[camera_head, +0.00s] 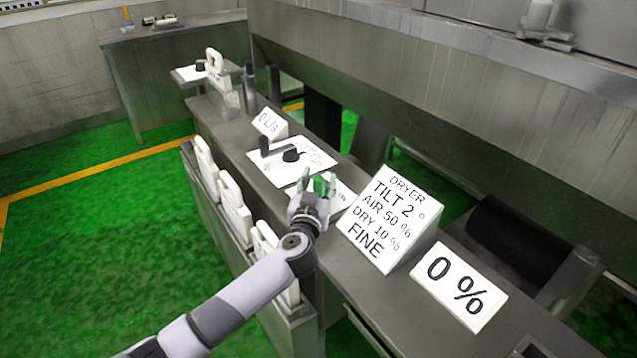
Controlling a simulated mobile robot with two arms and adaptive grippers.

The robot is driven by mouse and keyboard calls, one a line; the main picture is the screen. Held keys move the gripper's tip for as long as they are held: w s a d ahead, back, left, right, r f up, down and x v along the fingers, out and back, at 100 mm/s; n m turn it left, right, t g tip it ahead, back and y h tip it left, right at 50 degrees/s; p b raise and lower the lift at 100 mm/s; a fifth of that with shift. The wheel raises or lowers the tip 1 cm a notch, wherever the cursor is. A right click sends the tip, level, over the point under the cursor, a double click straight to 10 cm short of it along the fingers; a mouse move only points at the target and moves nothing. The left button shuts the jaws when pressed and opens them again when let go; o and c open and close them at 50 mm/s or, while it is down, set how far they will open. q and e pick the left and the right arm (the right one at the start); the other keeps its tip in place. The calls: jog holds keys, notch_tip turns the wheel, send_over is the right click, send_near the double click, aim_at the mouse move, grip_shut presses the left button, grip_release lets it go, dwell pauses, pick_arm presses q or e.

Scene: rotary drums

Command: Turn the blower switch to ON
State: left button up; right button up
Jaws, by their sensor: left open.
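My left gripper (316,183) is open and sits over the grey metal bench, its fingers pointing away from me. Below and around it lies a small white plate (343,197) with black lettering too small to read, partly covered by the gripper. Something green shows between the fingers; I cannot tell whether it is a switch part. Just beyond is a larger white plate (318,160) carrying a black lever (265,147) and a black knob (290,155). No label that I can read names the blower switch. My right gripper is not in view.
A white sign (389,219) reads DRYER, TILT 2, AIR 50 %, DRY 10 %, FINE. Nearby are a 0 % sign (459,287) and a 0 L/s sign (269,123). White handled containers (233,207) line the bench's left side. A large metal drum housing (470,85) stands right.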

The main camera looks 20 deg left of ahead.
pick_arm(q)
jog(key=shift+c, duration=0.2)
grip_shut()
dwell(0.4)
dwell(0.3)
